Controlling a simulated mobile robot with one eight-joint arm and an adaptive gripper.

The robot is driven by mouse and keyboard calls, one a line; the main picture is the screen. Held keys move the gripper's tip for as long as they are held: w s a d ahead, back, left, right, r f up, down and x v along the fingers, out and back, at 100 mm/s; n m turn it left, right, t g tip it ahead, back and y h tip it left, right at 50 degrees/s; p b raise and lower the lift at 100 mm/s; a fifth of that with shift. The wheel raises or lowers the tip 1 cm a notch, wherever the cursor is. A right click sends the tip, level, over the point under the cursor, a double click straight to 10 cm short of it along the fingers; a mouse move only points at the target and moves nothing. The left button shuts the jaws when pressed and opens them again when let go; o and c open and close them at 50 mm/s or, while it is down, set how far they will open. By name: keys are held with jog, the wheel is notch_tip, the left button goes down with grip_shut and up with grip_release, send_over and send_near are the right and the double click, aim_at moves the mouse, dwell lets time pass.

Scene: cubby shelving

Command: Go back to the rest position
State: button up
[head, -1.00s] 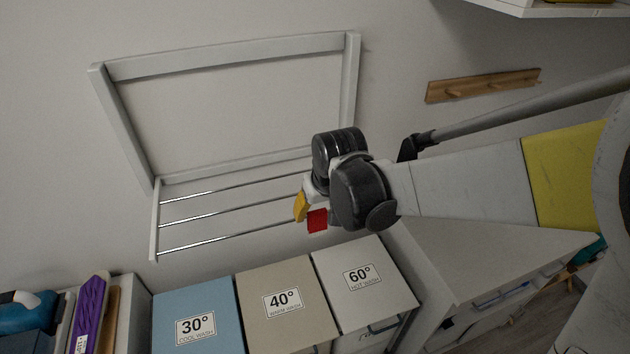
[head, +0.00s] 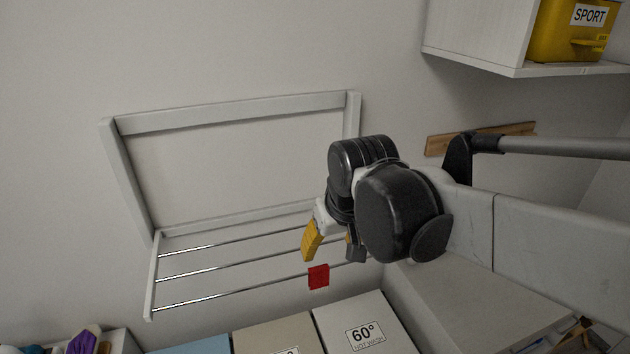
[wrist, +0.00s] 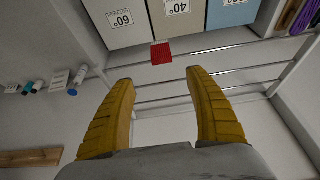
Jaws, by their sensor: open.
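My gripper (head: 333,250) is in front of the wall-mounted drying rack, above its rails in the head view. In the wrist view its two yellow fingers (wrist: 160,80) are spread wide with nothing between them, so it is open and empty. A small red cloth (head: 318,276) hangs on the front rail of the drying rack (head: 232,104). It also shows in the wrist view as a red square (wrist: 161,53), just beyond the fingertips and apart from them.
Below the rack stand a white 60° bin (head: 362,325), a beige bin (head: 272,338) and a blue bin (head: 195,346). A white shelf (head: 480,55) with a yellow SPORT box (head: 572,32) is at upper right. A wooden peg rail (head: 440,143) is behind my arm.

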jog(key=s+d+f+m+t+b, duration=0.1)
jog(key=s+d+f+b, duration=0.3)
jog(key=f+b, duration=0.2)
jog(key=s+d+f+m+t+b, duration=0.1)
jog(key=s+d+f+b, duration=0.3)
jog(key=f, duration=0.4)
jog(key=s+d+f+m+h+b, duration=0.1)
jog(key=s+d+f+b, duration=0.3)
jog(key=d+f+b, duration=0.1)
jog(key=f+b, duration=0.1)
jog(key=b, duration=0.1)
jog(key=shift+s+d+f+t+b, duration=0.3)
jog(key=shift+d+f+t, duration=0.05)
jog(key=shift+f+t, duration=0.05)
jog(key=shift+a, duration=0.1)
